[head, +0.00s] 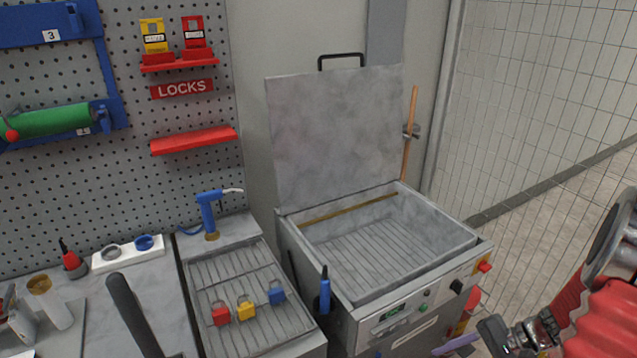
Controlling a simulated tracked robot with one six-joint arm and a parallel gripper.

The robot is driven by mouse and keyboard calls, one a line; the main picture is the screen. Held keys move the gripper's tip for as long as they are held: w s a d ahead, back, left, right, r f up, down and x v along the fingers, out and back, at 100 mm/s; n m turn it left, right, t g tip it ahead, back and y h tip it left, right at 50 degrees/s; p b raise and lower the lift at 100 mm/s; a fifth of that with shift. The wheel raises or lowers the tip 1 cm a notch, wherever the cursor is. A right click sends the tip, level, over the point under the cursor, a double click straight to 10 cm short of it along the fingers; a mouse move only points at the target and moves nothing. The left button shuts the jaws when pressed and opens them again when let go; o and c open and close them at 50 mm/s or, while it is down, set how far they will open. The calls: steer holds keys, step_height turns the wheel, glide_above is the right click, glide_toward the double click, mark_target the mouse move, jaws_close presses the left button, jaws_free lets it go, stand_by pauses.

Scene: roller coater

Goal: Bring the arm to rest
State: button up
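My red and grey arm (600,305) reaches in from the lower right corner. Its narrow end, which seems to be my gripper (497,337), is at the bottom edge, in front of and to the right of the open box-shaped machine (375,325). The fingers are small and partly cut off, so I cannot tell whether they are open or shut. A thin purple strip (455,346) shows just left of it; I cannot tell whether the two touch.
The machine's lid (340,135) stands raised. Red, yellow and blue padlocks (246,309) lie on a ribbed tray (205,275) to its left. A pegboard (120,200) backs the bench. A mesh fence (540,90) stands at the right, with floor below it.

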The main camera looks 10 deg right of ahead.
steer(key=s+a+r+n+t+h, duration=0.1)
steer(key=a+r+n+h, duration=0.3)
steer(key=a+r, duration=0.6)
steer(key=s+a+r+n+t+h, duration=0.1)
steer(key=a+r+n+h, duration=0.3)
steer(key=a+r+n, duration=0.4)
steer(key=s+a+r, duration=0.1)
steer(key=a+r, duration=0.2)
steer(key=r, duration=0.4)
steer(key=shift+s+a+n+t, duration=0.25)
steer(key=shift+s+n+t, duration=0.1)
steer(key=shift+n+t, duration=0.05)
